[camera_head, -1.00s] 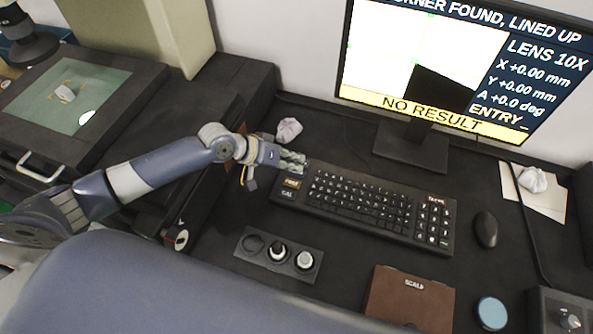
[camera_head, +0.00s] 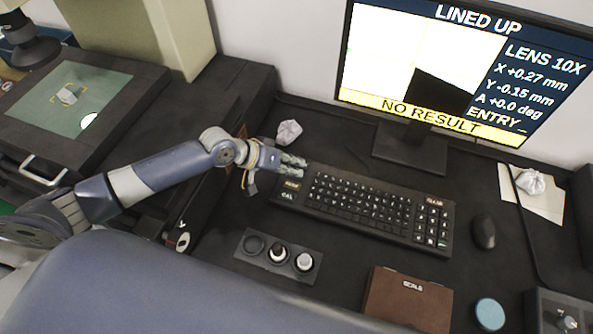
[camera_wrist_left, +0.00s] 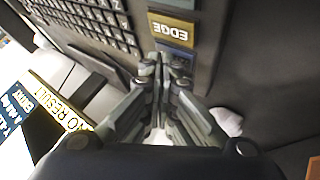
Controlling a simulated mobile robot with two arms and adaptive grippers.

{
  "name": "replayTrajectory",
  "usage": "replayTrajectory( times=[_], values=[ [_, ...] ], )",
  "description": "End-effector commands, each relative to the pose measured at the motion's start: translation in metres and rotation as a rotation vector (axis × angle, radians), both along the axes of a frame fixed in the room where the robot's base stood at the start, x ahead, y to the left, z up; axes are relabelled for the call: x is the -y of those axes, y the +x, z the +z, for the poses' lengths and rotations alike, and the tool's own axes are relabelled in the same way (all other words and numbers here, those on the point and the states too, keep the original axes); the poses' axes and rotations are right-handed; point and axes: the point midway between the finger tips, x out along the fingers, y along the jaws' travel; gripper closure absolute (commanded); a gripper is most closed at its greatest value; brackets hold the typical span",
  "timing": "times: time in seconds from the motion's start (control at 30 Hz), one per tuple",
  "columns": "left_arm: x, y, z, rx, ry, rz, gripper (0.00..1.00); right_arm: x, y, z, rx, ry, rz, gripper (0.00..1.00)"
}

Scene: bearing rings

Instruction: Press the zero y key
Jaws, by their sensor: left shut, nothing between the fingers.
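The black keyboard (camera_head: 365,208) lies on the desk below the monitor. My left gripper (camera_head: 304,167) is shut and empty at its far left corner. In the left wrist view the shut fingertips (camera_wrist_left: 163,60) are beside a blue key (camera_wrist_left: 176,37), which adjoins the gold EDGE key (camera_wrist_left: 172,27). The EDGE key also shows in the head view (camera_head: 291,186). I cannot read a zero y label; the fingers cover part of that corner, and I cannot tell whether they touch a key. The monitor (camera_head: 455,70) reads LINED UP, X +0.27, Y -0.15, NO RESULT. My right gripper is not in view.
A crumpled paper (camera_head: 289,131) lies behind my left gripper. The glass stage (camera_head: 66,103) is at the far left.

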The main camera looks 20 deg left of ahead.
Motion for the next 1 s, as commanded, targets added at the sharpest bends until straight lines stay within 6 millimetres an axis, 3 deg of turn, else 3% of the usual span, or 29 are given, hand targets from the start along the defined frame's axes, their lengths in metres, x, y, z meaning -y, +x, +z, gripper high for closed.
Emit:
replayTrajectory(
  times=[0.47, 1.0],
  values=[
    [-0.002, 0.002, 0.01, 0.007, 0.002, 0.001, 1.0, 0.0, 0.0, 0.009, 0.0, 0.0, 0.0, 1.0],
    [-0.002, 0.003, 0.06, 0.009, 0.002, 0.002, 1.0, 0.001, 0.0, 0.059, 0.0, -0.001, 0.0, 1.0]
  ],
)
